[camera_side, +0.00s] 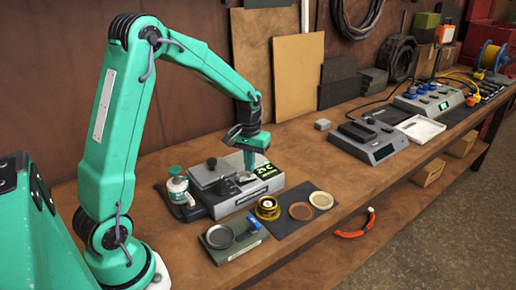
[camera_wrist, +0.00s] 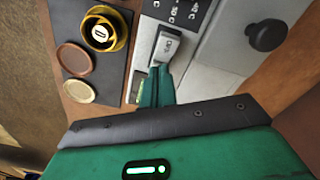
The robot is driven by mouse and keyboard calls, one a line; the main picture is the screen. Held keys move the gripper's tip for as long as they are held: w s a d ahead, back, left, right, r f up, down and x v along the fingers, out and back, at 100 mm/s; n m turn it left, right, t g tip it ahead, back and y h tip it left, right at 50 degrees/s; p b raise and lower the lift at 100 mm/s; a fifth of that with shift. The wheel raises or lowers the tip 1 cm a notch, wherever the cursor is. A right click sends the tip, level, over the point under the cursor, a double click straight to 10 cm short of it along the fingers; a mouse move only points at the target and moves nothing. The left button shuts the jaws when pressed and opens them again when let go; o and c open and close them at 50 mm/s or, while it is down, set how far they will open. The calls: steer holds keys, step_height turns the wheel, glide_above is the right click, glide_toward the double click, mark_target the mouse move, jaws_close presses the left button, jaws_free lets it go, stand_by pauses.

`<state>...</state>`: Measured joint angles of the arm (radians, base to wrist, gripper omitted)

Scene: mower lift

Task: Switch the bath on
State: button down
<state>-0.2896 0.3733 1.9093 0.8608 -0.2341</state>
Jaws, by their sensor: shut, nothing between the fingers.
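The bath (camera_side: 245,195) is a grey box on the bench with a lid, a dark knob and a small display (camera_side: 266,171) showing green characters. In the wrist view its lid (camera_wrist: 225,45) and round black knob (camera_wrist: 268,35) are at the right. A pale grey switch lever (camera_wrist: 166,47) stands on its dark panel; its lettering is too small to read surely. My gripper (camera_wrist: 163,72) is shut and empty, with its green fingertips at the lever's near end. I cannot tell whether they touch it. In the side view my gripper (camera_side: 248,168) is over the bath's panel.
A brass-coloured pot (camera_side: 267,208) and two round discs (camera_side: 301,211) sit on a dark mat right of the bath. A green-and-white jar (camera_side: 178,188) stands at its left. A dish on a plate (camera_side: 221,237) lies in front. Other devices (camera_side: 368,140) stand further right.

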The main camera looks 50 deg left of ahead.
mark_target(250, 175)
step_height(250, 175, up, 6)
stand_by(0.9)
steer(key=shift+r, duration=0.1)
steer(key=s+d+r+m+t, duration=0.2)
steer(key=s+d, duration=0.4)
steer(key=s, duration=0.3)
steer(key=s+d+r+m+t, duration=0.3)
steer(key=s+d+r, duration=0.3)
steer(key=s, duration=0.3)
steer(key=shift+s+r+m+t, duration=0.3)
steer(key=shift+r+m, duration=0.2)
steer(key=shift+r, duration=0.1)
